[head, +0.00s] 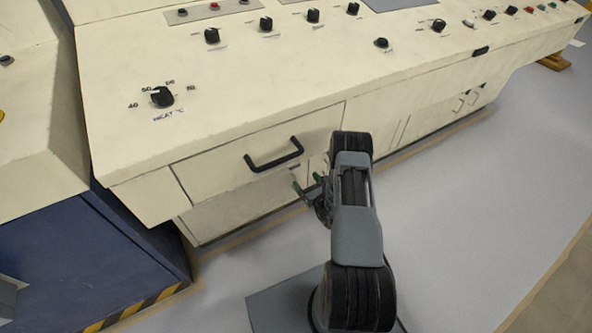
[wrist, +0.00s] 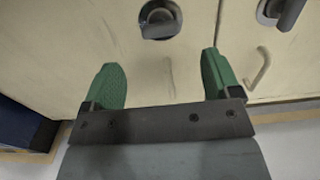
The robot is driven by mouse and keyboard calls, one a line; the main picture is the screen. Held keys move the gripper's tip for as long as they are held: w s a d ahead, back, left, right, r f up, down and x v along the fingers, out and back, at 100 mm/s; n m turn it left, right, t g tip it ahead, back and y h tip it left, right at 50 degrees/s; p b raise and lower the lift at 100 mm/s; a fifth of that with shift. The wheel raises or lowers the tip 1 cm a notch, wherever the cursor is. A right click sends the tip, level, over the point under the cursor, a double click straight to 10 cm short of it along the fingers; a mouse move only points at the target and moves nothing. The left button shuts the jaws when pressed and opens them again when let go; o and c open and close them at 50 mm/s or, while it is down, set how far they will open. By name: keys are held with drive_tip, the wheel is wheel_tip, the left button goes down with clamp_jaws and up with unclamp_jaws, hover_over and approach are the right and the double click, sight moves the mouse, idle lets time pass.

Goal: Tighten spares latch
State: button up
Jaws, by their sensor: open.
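My gripper (head: 308,186) is in front of the lower cream doors in the head view, below the drawer. In the wrist view its two green fingers (wrist: 158,60) are spread apart with nothing between them. A round metal latch (wrist: 160,18) sits on the cream door beyond the fingertips, roughly centred between them and apart from them. A second metal latch (wrist: 280,12) with a projecting grip shows at the upper right of the wrist view, on the neighbouring door. I see no readable label, so I cannot tell which is the spares latch. My arm hides this area in the head view.
A drawer with a black bar handle (head: 273,155) is above and left of my gripper. The cream console top (head: 240,70) carries black knobs. A pale hooked handle (wrist: 259,68) is near the right finger. A blue cabinet (head: 90,260) stands left; grey floor (head: 470,200) is clear right.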

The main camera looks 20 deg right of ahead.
sight(296, 167)
drive_tip(key=w, duration=0.2)
drive_tip(key=w+b, duration=0.1)
drive_tip(key=w, duration=0.4)
drive_tip(key=shift+w+a+b, duration=0.3)
drive_tip(key=shift+w+a, duration=0.05)
drive_tip(key=shift+a, duration=0.05)
drive_tip(key=c, duration=0.9)
